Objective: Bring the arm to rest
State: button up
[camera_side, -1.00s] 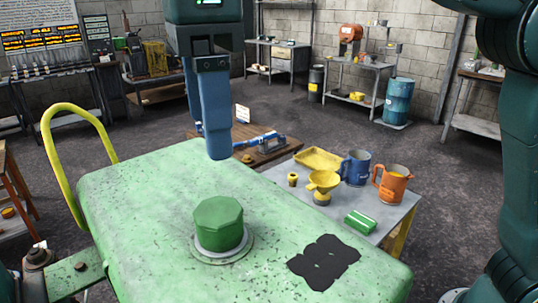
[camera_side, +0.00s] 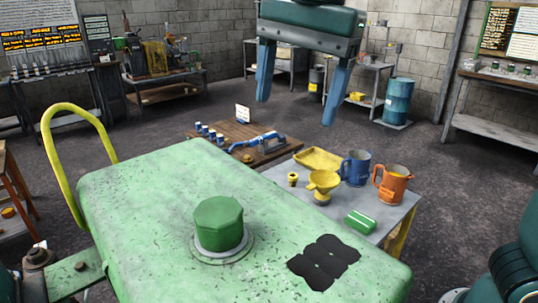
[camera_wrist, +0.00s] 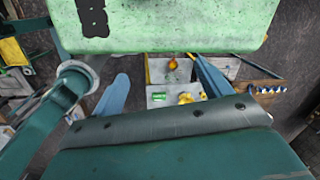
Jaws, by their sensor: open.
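My gripper (camera_side: 296,108) is open and empty, with its two blue fingers apart, hanging in the upper middle of the side view. It is in the air, clear of everything I can see. In the wrist view my gripper (camera_wrist: 160,85) shows its two blue fingers spread wide, with benches far beyond them. The green tank (camera_side: 140,200) stands in front, with a green octagonal cap (camera_side: 218,222) seated on its top. The cap is out of the wrist view, where the tank (camera_wrist: 190,25) shows along the top edge.
A grey side table (camera_side: 375,205) holds a yellow funnel (camera_side: 323,181), a blue jug (camera_side: 355,168), an orange jug (camera_side: 391,183), a yellow tray (camera_side: 318,158) and a green block (camera_side: 360,222). A wooden board (camera_side: 225,135) carries a blue tool. A yellow handle (camera_side: 48,155) rises at the tank's left.

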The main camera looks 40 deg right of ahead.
jog(key=s+d+f+n+t, duration=0.2)
jog(key=s+d+f+n, duration=0.4)
jog(key=d+f+n, duration=0.1)
jog(key=s+d+f+n+t+h, duration=0.1)
jog(key=s+d+f+n+t, duration=0.1)
jog(key=s+d+f+n, duration=0.5)
jog(key=d+f+n, duration=0.1)
jog(key=d, duration=0.4)
jog(key=shift+s+f, duration=0.25)
jog(key=shift+f, duration=0.15)
